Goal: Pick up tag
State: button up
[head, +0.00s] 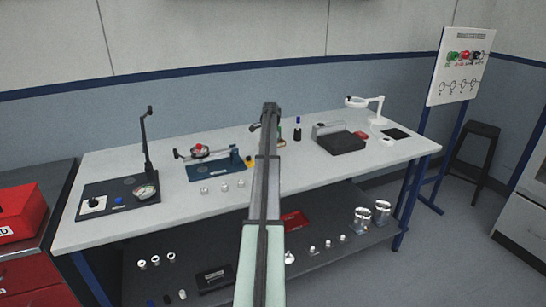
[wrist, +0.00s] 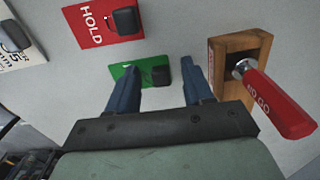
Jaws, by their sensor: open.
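In the wrist view, a green tag (wrist: 135,76) with a black block on it lies flat on the pale surface, between and just beyond my fingertips. A red tag marked HOLD (wrist: 97,22), also with a black block, lies farther up and left. A white tag (wrist: 20,45) with dark print and a black block is partly cut off at the left edge. My gripper (wrist: 160,64) is open and empty, its fingers apart; the left finger covers part of the green tag. In the head view my arm hides the gripper.
A wooden block (wrist: 250,45) holding a red-handled NO GO gauge (wrist: 280,102) stands close beside my right finger. In the head view, the bench (head: 345,170) also bears a dark block (head: 340,142), a blue fixture (head: 215,167) and a white magnifier lamp (head: 366,103).

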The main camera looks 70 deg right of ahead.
grip_shut()
jog(key=shift+r, duration=0.1)
dwell(0.4)
